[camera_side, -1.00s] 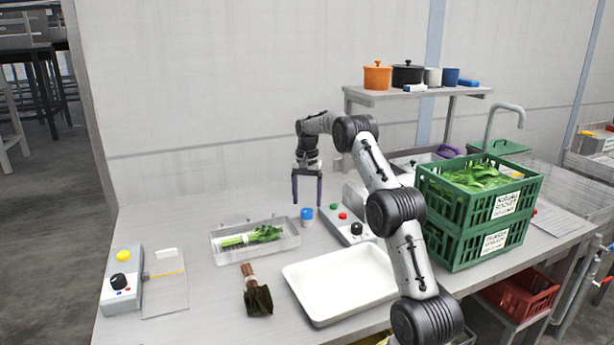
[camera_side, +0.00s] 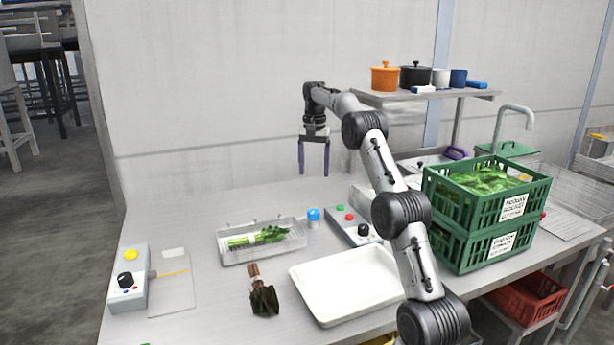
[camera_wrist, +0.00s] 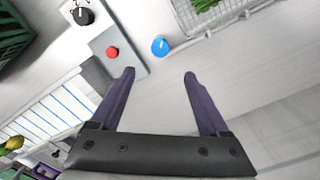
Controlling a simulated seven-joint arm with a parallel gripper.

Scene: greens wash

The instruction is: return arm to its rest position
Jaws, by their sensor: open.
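My gripper (camera_side: 314,172) is open and empty, raised above the back of the steel table in the side view. Its two purple fingers point down and apart; they also show in the wrist view (camera_wrist: 160,76) with nothing between them. A clear tray (camera_side: 287,252) holding a bunch of greens (camera_side: 262,237) lies below and in front of it. A blue-capped jar (camera_side: 314,214) stands beside the tray; its blue cap (camera_wrist: 159,46) shows beyond the fingertips in the wrist view.
A white tray (camera_side: 328,314), a dark leafy bunch (camera_side: 264,299) and a button box (camera_side: 127,279) lie toward the front. A control box (camera_side: 345,222) and stacked green crates (camera_side: 462,247) stand right. A shelf (camera_side: 425,97) with pots is behind. Air around the gripper looks clear.

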